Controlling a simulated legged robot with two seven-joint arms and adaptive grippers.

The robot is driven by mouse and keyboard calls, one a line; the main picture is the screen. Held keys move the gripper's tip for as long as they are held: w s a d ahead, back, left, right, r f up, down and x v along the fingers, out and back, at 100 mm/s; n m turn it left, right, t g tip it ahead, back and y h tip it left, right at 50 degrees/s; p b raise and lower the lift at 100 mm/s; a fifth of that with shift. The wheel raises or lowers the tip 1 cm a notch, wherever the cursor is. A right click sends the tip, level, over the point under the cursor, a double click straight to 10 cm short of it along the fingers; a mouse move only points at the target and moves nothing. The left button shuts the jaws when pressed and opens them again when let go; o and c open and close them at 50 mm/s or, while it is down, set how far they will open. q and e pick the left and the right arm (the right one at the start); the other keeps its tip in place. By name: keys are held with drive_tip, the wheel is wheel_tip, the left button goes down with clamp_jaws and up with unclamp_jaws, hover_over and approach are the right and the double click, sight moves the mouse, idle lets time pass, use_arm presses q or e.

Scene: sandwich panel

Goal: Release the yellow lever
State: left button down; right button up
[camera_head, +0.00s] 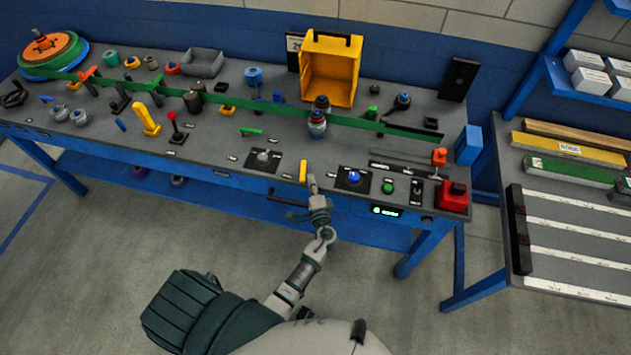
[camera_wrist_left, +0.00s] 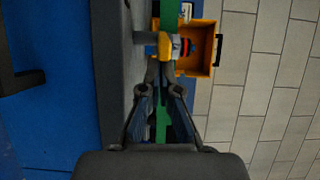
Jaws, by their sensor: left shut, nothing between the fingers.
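A small yellow lever (camera_head: 303,171) stands at the front edge of the workbench panel, left of the blue button. My left gripper (camera_head: 312,180) is shut and empty just right of it and close by. In the left wrist view the yellow lever (camera_wrist_left: 168,46) is straight ahead of the closed fingertips (camera_wrist_left: 161,68). I cannot tell whether they touch. A larger yellow lever (camera_head: 147,118) tilts up farther left on the bench, well away from the gripper. My right gripper is not in view.
A blue button (camera_head: 354,177), a green button (camera_head: 388,188) and a red box (camera_head: 453,195) lie to the right. A knob plate (camera_head: 263,159) is to the left. A yellow bin (camera_head: 331,68) stands behind, past a long green strip (camera_head: 370,125).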

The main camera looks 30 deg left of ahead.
use_arm(q)
drive_tip(key=a+m+t+h, duration=0.1)
drive_tip(key=h, duration=0.1)
drive_tip(key=s+a+m+t+h, duration=0.1)
drive_tip(key=m, duration=0.1)
drive_tip(key=shift+s+a+h, duration=0.1)
drive_tip(key=shift+s+h, duration=0.1)
drive_tip(key=shift+h, duration=0.2)
